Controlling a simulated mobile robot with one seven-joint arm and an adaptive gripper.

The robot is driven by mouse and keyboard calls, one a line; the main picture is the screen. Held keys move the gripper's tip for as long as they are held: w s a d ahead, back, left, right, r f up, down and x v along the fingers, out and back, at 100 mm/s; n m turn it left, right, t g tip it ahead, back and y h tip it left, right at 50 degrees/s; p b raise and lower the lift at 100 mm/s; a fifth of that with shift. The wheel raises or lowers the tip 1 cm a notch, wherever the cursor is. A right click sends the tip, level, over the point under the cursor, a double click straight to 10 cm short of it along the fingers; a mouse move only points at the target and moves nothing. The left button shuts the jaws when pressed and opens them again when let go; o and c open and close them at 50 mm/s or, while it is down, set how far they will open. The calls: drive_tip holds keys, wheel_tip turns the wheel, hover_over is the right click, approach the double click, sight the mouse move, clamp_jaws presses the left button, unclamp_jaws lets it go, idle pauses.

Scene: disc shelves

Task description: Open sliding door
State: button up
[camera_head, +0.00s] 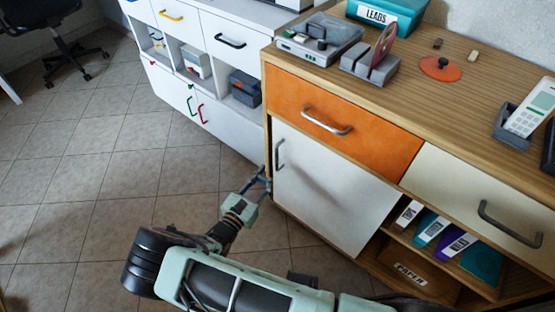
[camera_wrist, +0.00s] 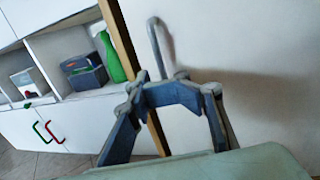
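The white sliding door (camera_head: 335,190) covers the lower left bay of the wooden cabinet. Its upright metal handle (camera_head: 279,154) is near the door's left edge. In the wrist view the handle (camera_wrist: 155,40) stands just beyond my fingers, and its lower end is hidden by them. My gripper (camera_head: 263,178) is low at the cabinet's left front edge, close to the handle's lower end. In the wrist view my gripper (camera_wrist: 174,90) has its finger links bent inward in front of the door. I cannot tell whether the fingers touch or enclose the handle.
Right of the door is an open bay with binders (camera_head: 454,243) and a paper box (camera_head: 408,270). An orange drawer (camera_head: 365,133) is above the door. A white cabinet (camera_head: 222,122) stands to the left. The tiled floor (camera_head: 110,190) in front is clear.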

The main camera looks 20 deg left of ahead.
sight(277, 157)
drive_tip(key=w, duration=0.2)
drive_tip(key=w+d+b, duration=0.1)
drive_tip(key=w, duration=0.5)
drive_tip(key=shift+d, duration=0.3)
clamp_jaws()
